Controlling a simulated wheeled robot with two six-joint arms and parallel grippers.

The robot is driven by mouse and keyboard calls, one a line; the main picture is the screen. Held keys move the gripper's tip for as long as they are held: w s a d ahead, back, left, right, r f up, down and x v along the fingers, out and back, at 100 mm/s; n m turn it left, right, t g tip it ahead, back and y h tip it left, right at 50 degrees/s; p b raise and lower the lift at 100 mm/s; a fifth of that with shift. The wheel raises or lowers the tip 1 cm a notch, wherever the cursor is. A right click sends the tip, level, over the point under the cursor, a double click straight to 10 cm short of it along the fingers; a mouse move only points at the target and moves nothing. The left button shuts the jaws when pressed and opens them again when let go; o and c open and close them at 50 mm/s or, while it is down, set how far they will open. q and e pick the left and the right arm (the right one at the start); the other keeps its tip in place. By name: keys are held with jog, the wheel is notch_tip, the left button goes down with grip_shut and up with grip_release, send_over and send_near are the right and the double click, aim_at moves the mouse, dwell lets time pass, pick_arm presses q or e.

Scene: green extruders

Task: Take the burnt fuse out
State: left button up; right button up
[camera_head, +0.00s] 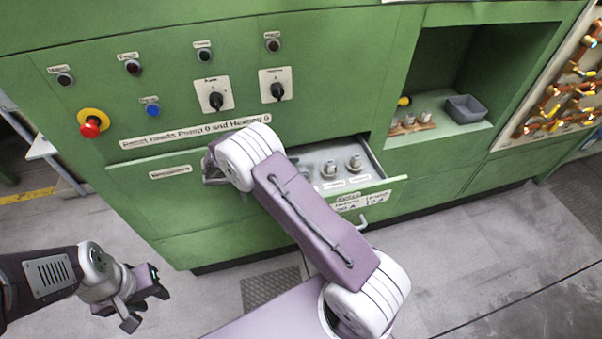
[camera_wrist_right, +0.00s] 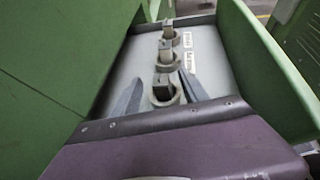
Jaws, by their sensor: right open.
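An open drawer (camera_head: 375,182) in the green machine holds fuses standing upright in round sockets. Two fuses show in the head view, a left one (camera_head: 329,170) and a right one (camera_head: 355,164); my right arm hides the rest. The right wrist view shows three in a row: near (camera_wrist_right: 163,91), middle (camera_wrist_right: 166,55) and far (camera_wrist_right: 168,30). I cannot tell which is burnt. My right gripper (camera_wrist_right: 160,88) is open, its fingers on either side of the near fuse in the picture; contact is unclear. My left gripper (camera_head: 147,303) is open and empty, low at the left.
A niche at the right holds several fuses in a wooden holder (camera_head: 412,125) and a grey bin (camera_head: 465,109). The panel above the drawer has knobs (camera_head: 216,99) and a red emergency button (camera_head: 91,127). The drawer's green front wall (camera_wrist_right: 265,75) stands close to my right gripper.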

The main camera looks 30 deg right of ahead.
aim_at(305, 167)
jog(key=x, duration=0.4)
jog(key=shift+s+d+r, duration=0.1)
jog(key=shift+d+r, duration=0.05)
jog(key=shift+d, duration=0.2)
jog(key=shift+d+f, duration=0.3)
jog(key=shift+d, duration=0.15)
jog(key=shift+a+r, duration=0.1)
grip_shut()
jog(key=shift+r, duration=0.1)
jog(key=shift+r, duration=0.35)
jog(key=r, duration=0.2)
jog(key=s+r, duration=0.1)
jog(key=r, duration=0.1)
jog(key=shift+d+p, duration=0.3)
jog(key=shift+d, duration=0.05)
jog(key=s+d+r, duration=0.4)
jog(key=s+r, duration=0.2)
jog(key=s, duration=0.3)
jog(key=shift+d, duration=0.4)
